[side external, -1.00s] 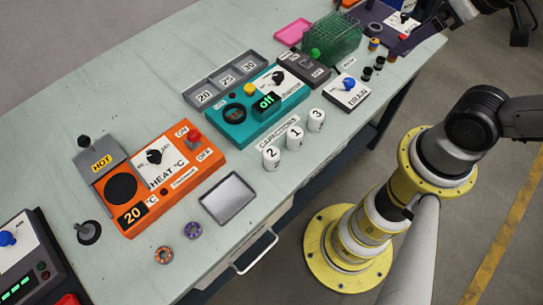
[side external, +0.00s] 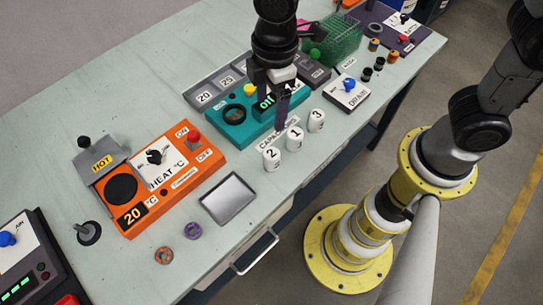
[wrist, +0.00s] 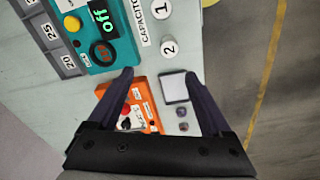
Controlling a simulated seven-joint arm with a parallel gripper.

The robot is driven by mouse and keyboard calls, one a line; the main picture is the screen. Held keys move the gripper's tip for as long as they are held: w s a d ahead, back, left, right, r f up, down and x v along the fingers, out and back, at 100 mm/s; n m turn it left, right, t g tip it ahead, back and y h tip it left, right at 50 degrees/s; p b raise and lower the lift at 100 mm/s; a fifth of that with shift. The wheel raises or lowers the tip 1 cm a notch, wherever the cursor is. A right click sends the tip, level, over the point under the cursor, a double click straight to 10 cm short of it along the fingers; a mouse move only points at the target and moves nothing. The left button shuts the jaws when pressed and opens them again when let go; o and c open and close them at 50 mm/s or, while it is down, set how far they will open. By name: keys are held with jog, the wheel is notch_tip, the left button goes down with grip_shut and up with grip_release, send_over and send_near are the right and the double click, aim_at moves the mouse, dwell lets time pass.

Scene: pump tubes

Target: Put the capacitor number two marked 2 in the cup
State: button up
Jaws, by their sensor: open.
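The white capacitor marked 2 (side external: 271,159) stands upright on the bench, at the near-left end of a row with capacitors 1 (side external: 295,139) and 3 (side external: 316,120). In the wrist view capacitor 2 (wrist: 169,47) shows from above, just beyond my fingertips. My gripper (side external: 278,124) hangs pointing down by the teal unit and the capacitor row. In the wrist view its dark fingers (wrist: 160,74) are spread with nothing between them. I cannot pick out a thing that is clearly the cup; the teal unit (side external: 233,136) has a dark round opening (side external: 234,114).
An orange heater (side external: 190,175) and a grey tray (side external: 228,198) lie left of the capacitors. A grey holder marked 20, 25, 30 (side external: 204,97) is behind the teal unit. A green rack (side external: 335,40) stands farther back.

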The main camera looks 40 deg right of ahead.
aim_at(272, 153)
jog(key=shift+n, duration=0.3)
jog(key=f, duration=0.3)
jog(key=s+a+f, duration=0.1)
jog(key=f, duration=0.6)
jog(key=shift+s+a+f, duration=0.15)
jog(key=shift+s+a, duration=0.05)
jog(key=shift+s, duration=0.1)
jog(key=shift+w+d+f, duration=0.1)
jog(key=shift+f, duration=1.25)
jog(key=shift+w+d+f, duration=0.1)
jog(key=shift+f, duration=1.2)
grip_shut()
